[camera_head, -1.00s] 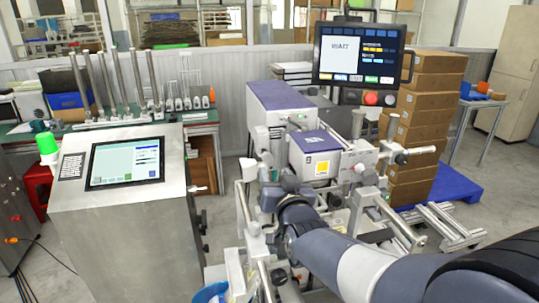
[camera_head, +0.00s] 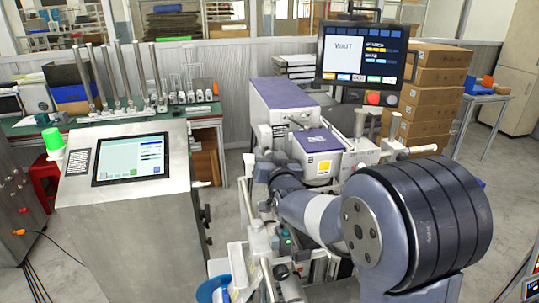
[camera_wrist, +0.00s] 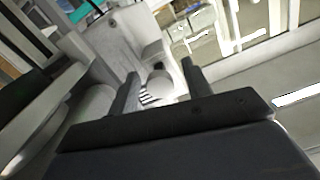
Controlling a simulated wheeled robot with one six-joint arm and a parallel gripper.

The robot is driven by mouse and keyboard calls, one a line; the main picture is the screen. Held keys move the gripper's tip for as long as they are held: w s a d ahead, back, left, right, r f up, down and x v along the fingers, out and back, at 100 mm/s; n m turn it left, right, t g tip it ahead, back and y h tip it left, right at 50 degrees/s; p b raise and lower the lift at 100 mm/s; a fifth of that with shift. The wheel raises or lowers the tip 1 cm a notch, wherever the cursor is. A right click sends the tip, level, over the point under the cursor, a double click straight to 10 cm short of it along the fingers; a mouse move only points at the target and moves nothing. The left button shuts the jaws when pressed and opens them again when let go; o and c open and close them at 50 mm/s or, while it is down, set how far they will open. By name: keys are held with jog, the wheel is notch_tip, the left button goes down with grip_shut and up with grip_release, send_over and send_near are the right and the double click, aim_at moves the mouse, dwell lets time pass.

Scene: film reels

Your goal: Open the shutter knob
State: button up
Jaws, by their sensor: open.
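In the wrist view, a pale rounded knob (camera_wrist: 160,84) on the grey machine shows between the two dark fingers of my gripper (camera_wrist: 158,76). The fingers stand apart, one on each side of it. I cannot tell whether they touch it. In the head view, my gripper (camera_head: 262,166) is at the left front of the purple-topped machine (camera_head: 317,142). My own wrist hides most of the fingers and the knob there.
The machine's monitor (camera_head: 361,52) reads "WAIT". A steel console with a touchscreen (camera_head: 131,159) stands to the left. Cardboard boxes (camera_head: 432,97) are stacked at the right. A blue bucket (camera_head: 214,290) is low in front.

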aim_at(266, 139)
jog(key=shift+c, duration=0.5)
grip_shut()
jog(key=shift+r, duration=1.65)
jog(key=shift+o, duration=0.5)
grip_release()
jog(key=shift+f, duration=0.1)
jog(key=s+d+b, duration=0.2)
jog(key=s+b, duration=0.1)
jog(key=s, duration=0.7)
jog(key=shift+s, duration=0.35)
jog(key=shift+w, duration=0.1)
